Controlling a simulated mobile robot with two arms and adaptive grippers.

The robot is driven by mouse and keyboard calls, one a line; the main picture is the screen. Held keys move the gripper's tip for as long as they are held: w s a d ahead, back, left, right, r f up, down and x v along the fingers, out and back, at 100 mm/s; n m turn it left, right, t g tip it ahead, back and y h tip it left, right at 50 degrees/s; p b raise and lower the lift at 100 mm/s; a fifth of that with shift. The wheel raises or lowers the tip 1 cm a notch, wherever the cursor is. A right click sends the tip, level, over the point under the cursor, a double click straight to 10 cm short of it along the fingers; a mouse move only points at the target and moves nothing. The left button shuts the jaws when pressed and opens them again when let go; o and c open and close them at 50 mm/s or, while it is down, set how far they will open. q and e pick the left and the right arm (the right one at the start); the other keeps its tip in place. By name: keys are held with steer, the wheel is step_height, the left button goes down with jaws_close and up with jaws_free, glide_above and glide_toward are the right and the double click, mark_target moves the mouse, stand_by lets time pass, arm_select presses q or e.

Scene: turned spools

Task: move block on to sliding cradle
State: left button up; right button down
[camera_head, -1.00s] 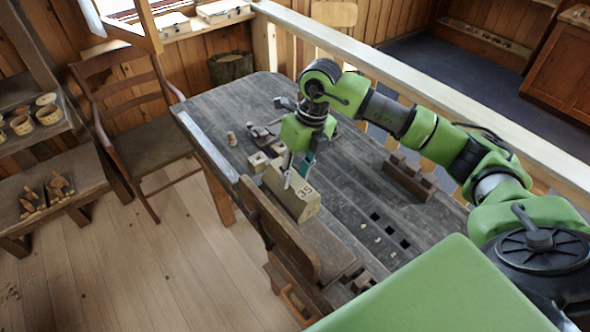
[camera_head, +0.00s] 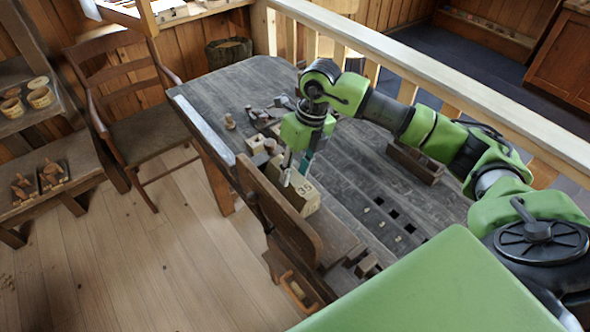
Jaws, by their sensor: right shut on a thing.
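A pale wooden block (camera_head: 303,202) marked 35 is at the near-left edge of the dark workbench (camera_head: 345,160). My right gripper (camera_head: 296,172) reaches down over the block and is shut on it, one finger showing on the near side. I cannot tell whether the block touches the bench top. A notched wooden piece (camera_head: 415,164) lies along the far side of the bench. I cannot tell whether it is the sliding cradle. My left gripper is not in view.
A brown wooden board (camera_head: 283,222) stands along the bench's near edge, beside the block. Small blocks and tools (camera_head: 262,135) lie behind the block. Square holes (camera_head: 392,214) mark the bench top. A chair (camera_head: 130,115) stands at the left; a pale railing (camera_head: 440,85) runs behind.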

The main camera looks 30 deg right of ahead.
mark_target(295, 176)
stand_by(0.8)
steer(key=shift+a, duration=0.1)
steer(key=c, duration=1.4)
jaws_free()
steer(key=shift+c, duration=0.2)
steer(key=o, duration=0.4)
steer(key=shift+r, duration=0.1)
steer(key=shift+r+p, duration=2.35)
steer(key=shift+r, duration=1.6)
